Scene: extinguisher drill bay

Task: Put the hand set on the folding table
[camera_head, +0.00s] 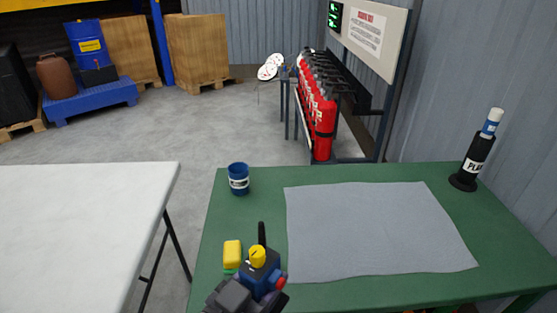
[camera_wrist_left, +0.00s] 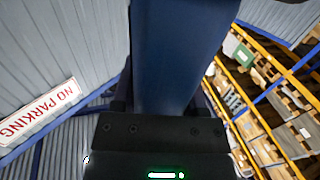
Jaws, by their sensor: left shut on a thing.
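The hand set (camera_head: 262,271) is a blue two-way radio with a black antenna, a yellow knob and a red part on its side. My left gripper (camera_head: 246,295) is shut on it, over the near left part of the green table. In the left wrist view the dark blue body of the hand set (camera_wrist_left: 177,55) fills the middle, upright between the fingers. The folding table (camera_head: 75,225) is white with dark legs and stands at the left; its visible top is bare.
The green table (camera_head: 262,180) carries a grey cloth (camera_head: 375,230), a blue mug (camera_head: 238,179), a yellow sponge (camera_head: 232,252) and a black cylinder with a blue-and-white top (camera_head: 473,160). A floor gap separates the two tables. Red extinguishers (camera_head: 320,115) stand behind.

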